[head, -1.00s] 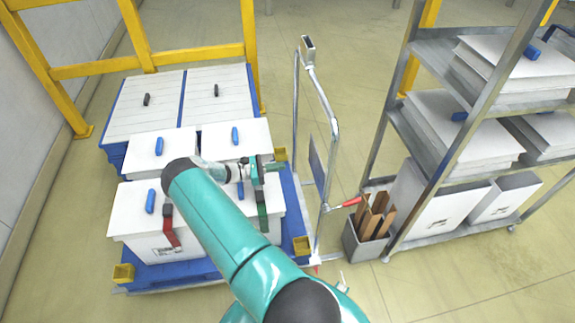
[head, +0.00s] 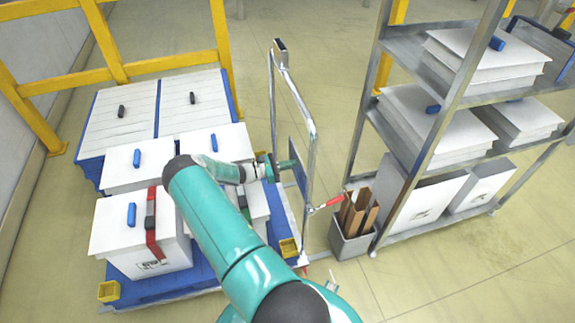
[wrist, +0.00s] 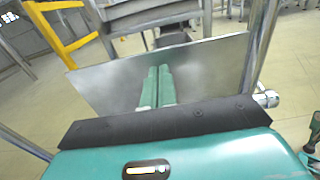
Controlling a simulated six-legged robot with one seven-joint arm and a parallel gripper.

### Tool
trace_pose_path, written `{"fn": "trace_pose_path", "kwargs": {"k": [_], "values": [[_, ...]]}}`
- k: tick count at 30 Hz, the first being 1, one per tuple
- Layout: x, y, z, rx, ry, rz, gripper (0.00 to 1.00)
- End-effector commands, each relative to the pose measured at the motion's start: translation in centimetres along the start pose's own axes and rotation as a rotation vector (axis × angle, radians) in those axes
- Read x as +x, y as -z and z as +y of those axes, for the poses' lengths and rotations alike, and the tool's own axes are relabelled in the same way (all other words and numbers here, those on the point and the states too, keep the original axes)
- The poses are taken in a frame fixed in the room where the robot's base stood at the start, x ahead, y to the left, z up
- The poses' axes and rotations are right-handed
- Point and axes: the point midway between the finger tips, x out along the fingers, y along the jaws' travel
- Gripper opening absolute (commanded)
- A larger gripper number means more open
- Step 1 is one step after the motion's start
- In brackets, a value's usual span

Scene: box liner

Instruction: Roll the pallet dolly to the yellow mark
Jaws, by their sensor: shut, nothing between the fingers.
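The pallet dolly has a blue deck (head: 205,277) loaded with white lidded boxes, and a chrome push handle (head: 312,165) upright on its right side. A grey plate sits in the handle frame and also shows in the wrist view (wrist: 205,72). My gripper (head: 294,164) is shut and empty beside the handle, pointing at the plate. In the wrist view its fingers (wrist: 156,85) lie together in front of the plate; I cannot tell whether they touch it. A red lever (head: 329,202) sticks out low on the handle. No yellow floor mark is visible.
A metal shelf rack (head: 445,155) with white boxes stands close on the right. A grey bin (head: 350,240) of brown pieces sits between it and the handle. A yellow rail (head: 170,66) runs behind the dolly, near the left wall. Floor is open at lower right.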

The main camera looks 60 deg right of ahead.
Motion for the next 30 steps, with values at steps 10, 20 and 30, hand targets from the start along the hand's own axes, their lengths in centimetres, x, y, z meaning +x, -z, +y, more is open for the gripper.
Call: {"fn": "trace_pose_path", "kwargs": {"k": [10, 20, 30], "values": [[1.5, -0.1, 0.0, -0.001, 0.002, -0.003, 0.00], [0.7, 0.0, 0.0, -0.001, 0.000, -0.001, 0.00], [-5.9, 0.0, 0.1, 0.001, -0.001, 0.000, 0.00]]}}
